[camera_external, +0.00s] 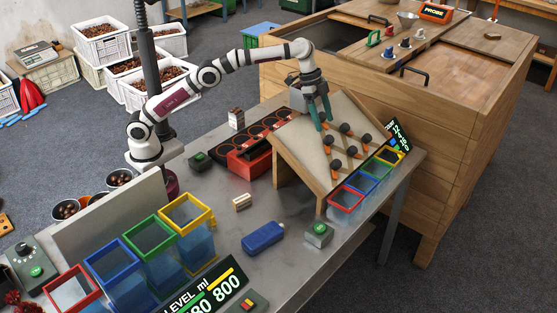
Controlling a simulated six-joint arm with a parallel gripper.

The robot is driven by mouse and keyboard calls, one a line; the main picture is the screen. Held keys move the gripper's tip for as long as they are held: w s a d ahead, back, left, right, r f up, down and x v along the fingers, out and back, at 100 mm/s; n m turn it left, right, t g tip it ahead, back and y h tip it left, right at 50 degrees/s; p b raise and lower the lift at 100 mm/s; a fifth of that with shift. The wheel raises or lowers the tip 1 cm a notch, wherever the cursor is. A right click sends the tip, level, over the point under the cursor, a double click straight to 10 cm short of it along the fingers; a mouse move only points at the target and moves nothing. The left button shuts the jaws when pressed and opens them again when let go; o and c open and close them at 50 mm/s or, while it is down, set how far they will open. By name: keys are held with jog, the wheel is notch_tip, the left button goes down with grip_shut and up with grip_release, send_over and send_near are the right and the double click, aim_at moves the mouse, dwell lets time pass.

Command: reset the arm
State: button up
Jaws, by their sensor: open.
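My gripper (319,110), with green fingers, points down over the upper part of a slanted wooden board (307,157). It is open. My arm reaches across from its mount at the left of the metal table. Several dark-headed tools with orange tips (345,128) lie or stand on the board, below and right of the fingers. One of them is close to the fingertips; I cannot tell whether they touch.
Small red, green and blue framed bins (346,201) line the board's lower edge. A red unit (246,158) sits left of the board. Larger coloured-rim bins (187,212) stand at the front left. A blue case (263,237) and a green-button box (319,234) lie on the table.

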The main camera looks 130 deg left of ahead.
dwell(0.4)
jog(key=s+d+r+m+g, duration=0.1)
jog(key=d+r, duration=0.1)
jog(key=d, duration=0.6)
jog(key=s+d+r+m, duration=0.1)
jog(key=d+r, duration=0.1)
jog(key=d, duration=0.6)
jog(key=s+d+f+m+g, duration=0.2)
jog(key=s+d, duration=1)
jog(key=d, duration=0.1)
jog(key=s+d+f+m, duration=0.1)
jog(key=s+d+f, duration=0.1)
jog(key=s, duration=0.3)
jog(key=s+d+f+m, duration=0.1)
jog(key=s+d+f, duration=0.1)
jog(key=s+f, duration=0.2)
jog(key=s+d+f+g+y, duration=0.1)
jog(key=s+d+f, duration=0.1)
jog(key=s, duration=0.6)
jog(key=shift+d+f+m, duration=0.25)
jog(key=shift+f+m, duration=0.15)
jog(key=shift+f, duration=0.05)
